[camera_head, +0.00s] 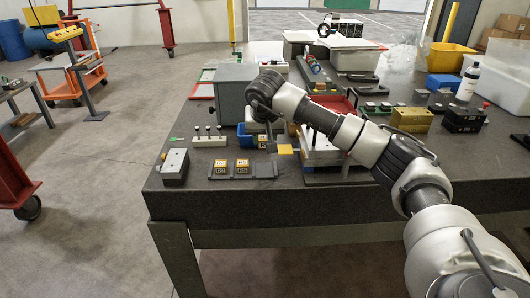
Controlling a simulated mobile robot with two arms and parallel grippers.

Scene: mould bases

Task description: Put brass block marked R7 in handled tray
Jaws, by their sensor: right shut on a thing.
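My right gripper (269,133) points down over the front part of the dark table, mostly hidden by its own wrist. It is shut on a small brass-coloured block (264,142), whose mark is too small to read. Below and left of it, a flat dark tray (263,170) lies near the table's front edge. Two brass blocks with dark marks, a left one (221,171) and a right one (242,169), sit in its left part; its right part looks bare. I cannot make out a handle on it. My left gripper is not in view.
A blue bin (245,137) stands behind the held block. A plain yellow block (285,149) and a red-and-white fixture (322,150) are just right. A grey box (229,92), a pegged white strip (209,141) and a grey-topped block (175,165) stand left.

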